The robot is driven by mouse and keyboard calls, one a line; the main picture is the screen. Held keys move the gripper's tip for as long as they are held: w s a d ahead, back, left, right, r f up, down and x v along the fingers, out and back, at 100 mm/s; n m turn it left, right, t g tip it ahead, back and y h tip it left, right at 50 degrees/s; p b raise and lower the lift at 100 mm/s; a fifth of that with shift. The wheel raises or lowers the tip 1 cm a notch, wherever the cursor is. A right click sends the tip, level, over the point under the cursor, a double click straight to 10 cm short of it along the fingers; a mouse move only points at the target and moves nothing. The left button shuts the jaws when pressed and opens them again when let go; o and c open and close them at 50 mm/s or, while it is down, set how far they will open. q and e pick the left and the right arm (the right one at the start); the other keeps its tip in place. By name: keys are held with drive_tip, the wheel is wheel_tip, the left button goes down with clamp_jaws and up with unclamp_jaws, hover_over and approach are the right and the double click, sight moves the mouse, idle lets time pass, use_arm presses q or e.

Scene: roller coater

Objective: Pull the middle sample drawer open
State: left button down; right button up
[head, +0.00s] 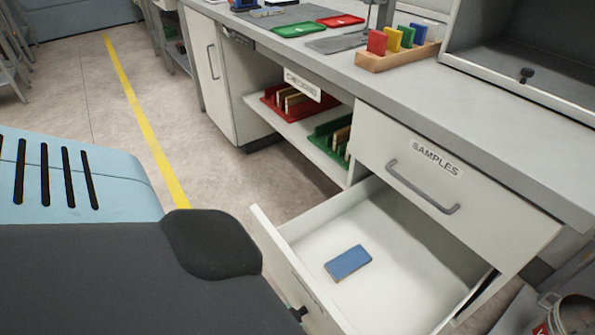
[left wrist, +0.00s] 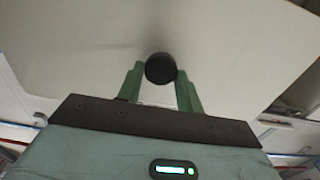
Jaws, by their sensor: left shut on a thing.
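The middle sample drawer (head: 410,290), white inside, stands pulled out below a shut top drawer (head: 450,190) labelled SAMPLES. A blue block (head: 348,263) lies flat on its floor. My left arm covers the lower left of the head view and hides most of the left gripper and the drawer's front. In the left wrist view my left gripper (left wrist: 160,82) has its green fingers on either side of a round black handle end (left wrist: 160,68), against a pale panel, and is shut on it. My right gripper is not in view.
The top drawer has a grey bar handle (head: 422,188). An open shelf (head: 290,125) left of the drawers holds red and green racks. A wooden holder (head: 398,55) with coloured cards stands on the worktop (head: 480,115). Floor with a yellow line (head: 145,120) is clear at left.

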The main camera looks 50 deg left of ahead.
use_arm(q)
drive_tip(key=shift+s, duration=0.3)
drive_tip(key=c, duration=1.4)
unclamp_jaws()
drive_tip(key=o, duration=0.5)
drive_tip(key=shift+c, duration=0.2)
drive_tip(key=s, duration=0.7)
drive_tip(key=shift+s+a, duration=0.15)
drive_tip(key=shift+s, duration=0.25)
drive_tip(key=shift+f, duration=0.15)
